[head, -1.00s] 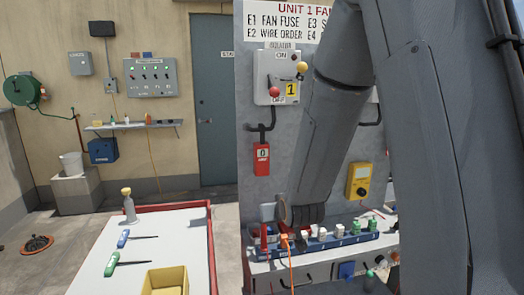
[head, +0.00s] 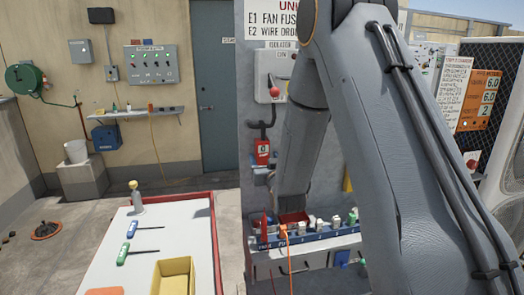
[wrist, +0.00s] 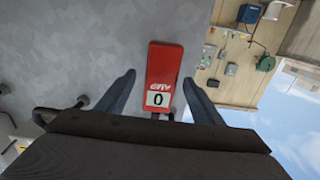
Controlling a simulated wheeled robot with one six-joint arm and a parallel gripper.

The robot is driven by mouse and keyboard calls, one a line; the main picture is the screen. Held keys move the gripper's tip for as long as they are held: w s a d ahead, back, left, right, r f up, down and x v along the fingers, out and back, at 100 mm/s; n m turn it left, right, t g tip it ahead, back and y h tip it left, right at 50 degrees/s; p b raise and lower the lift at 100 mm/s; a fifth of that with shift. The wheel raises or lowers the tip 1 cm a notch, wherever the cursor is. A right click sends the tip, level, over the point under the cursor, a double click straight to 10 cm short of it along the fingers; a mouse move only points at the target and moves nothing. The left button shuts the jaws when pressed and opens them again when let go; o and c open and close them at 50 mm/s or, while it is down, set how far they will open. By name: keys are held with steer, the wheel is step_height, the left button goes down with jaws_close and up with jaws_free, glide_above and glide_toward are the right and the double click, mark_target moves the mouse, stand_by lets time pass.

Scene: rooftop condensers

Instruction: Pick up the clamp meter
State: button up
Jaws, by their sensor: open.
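A red box-shaped device with a white window reading 0, which looks like the clamp meter (head: 262,151), hangs upright on the grey unit's panel below the isolator. In the wrist view the red meter (wrist: 162,75) appears between and beyond the two dark fingers of my gripper (wrist: 159,78). The fingers are apart, with a gap on each side of it, and hold nothing. Its depth from the fingertips is hard to judge. In the head view my gripper (head: 262,177) is small and partly hidden, just below the meter.
A blue rack (head: 310,239) with several small items and an orange cable stands below on a ledge. A red-edged table (head: 180,232) at left holds screwdrivers, a bottle and a yellow bin (head: 174,277). My arm hides much of the panel, including most of a yellow instrument (head: 347,180).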

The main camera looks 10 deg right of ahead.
mark_target(263, 147)
steer(key=shift+w+a+p, duration=0.1)
steer(key=shift+w+p, duration=0.45)
steer(key=shift+w, duration=1)
steer(key=c, duration=1.3)
steer(key=shift+r, duration=0.15)
steer(key=shift+r+b, duration=0.55)
steer(key=shift+r, duration=0.2)
steer(key=shift+r+b, duration=0.45)
steer(key=shift+r, duration=0.45)
steer(key=s+p, duration=0.2)
steer(key=s, duration=1.6)
